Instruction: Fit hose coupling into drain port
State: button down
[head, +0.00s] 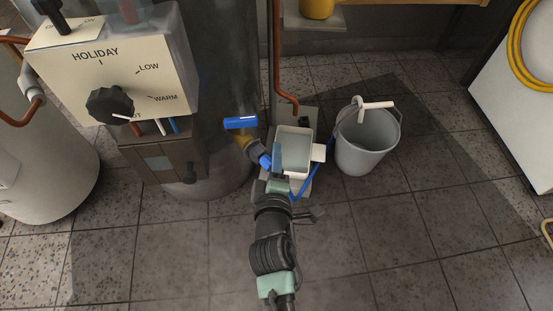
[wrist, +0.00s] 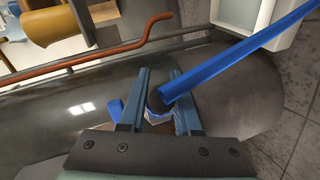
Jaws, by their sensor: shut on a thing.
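A yellow valve body (head: 242,141) with a blue lever handle (head: 240,122) sticks out low from the grey tank. A dark grey fitting (head: 257,150), possibly the drain port, continues from it toward my gripper (head: 272,162). A blue coupling (head: 265,160) shows at the end of this fitting, close beside the fingers. A blue hose (wrist: 235,52) runs off to the upper right. The fingers partly hide the joint; I cannot tell whether coupling and port touch or are seated.
A pale grey basin (head: 293,139) stands just right of the valve. A grey bucket (head: 366,143) stands further right on the tiled floor. A copper pipe (head: 277,60) comes down behind the basin. The control box (head: 120,62) overhangs on the left. Floor at lower right is clear.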

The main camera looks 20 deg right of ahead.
jog(key=shift+w, duration=0.15)
jog(key=c, duration=0.5)
grip_release()
jog(key=shift+a, duration=0.1)
jog(key=p+v, duration=0.4)
jog(key=v, duration=0.9)
